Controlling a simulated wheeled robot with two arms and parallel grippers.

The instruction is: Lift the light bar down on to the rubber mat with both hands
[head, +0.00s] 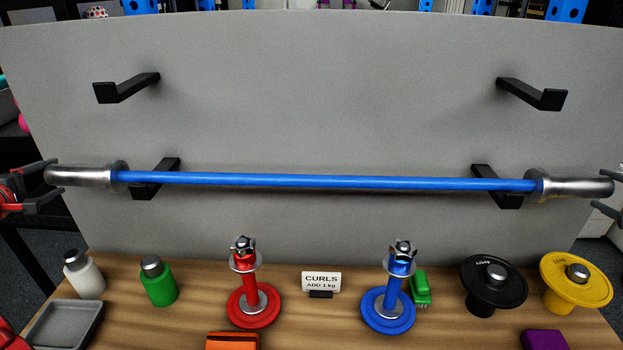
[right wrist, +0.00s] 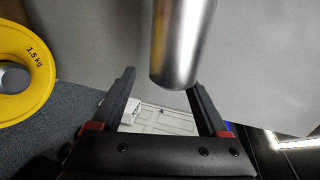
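The light bar (head: 320,181) has a blue shaft and silver sleeves. It lies level across the lower pair of black hooks (head: 150,190) on a grey board. My left gripper (head: 46,183) is open at the bar's left end, with a finger above and a finger below the sleeve tip. My right gripper (head: 608,190) is at the bar's right end, partly cut off by the picture edge. The right wrist view shows it open, with the silver sleeve end (right wrist: 180,50) between its spread fingers and gaps on both sides. I see no rubber mat.
The upper hooks (head: 125,90) are empty. On the wooden bench (head: 200,310) below stand a red stand (head: 252,305), a blue stand (head: 388,312), a card (head: 321,282), bottles (head: 158,281), a grey tray (head: 65,325), and black (head: 490,287) and yellow (head: 575,285) weights.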

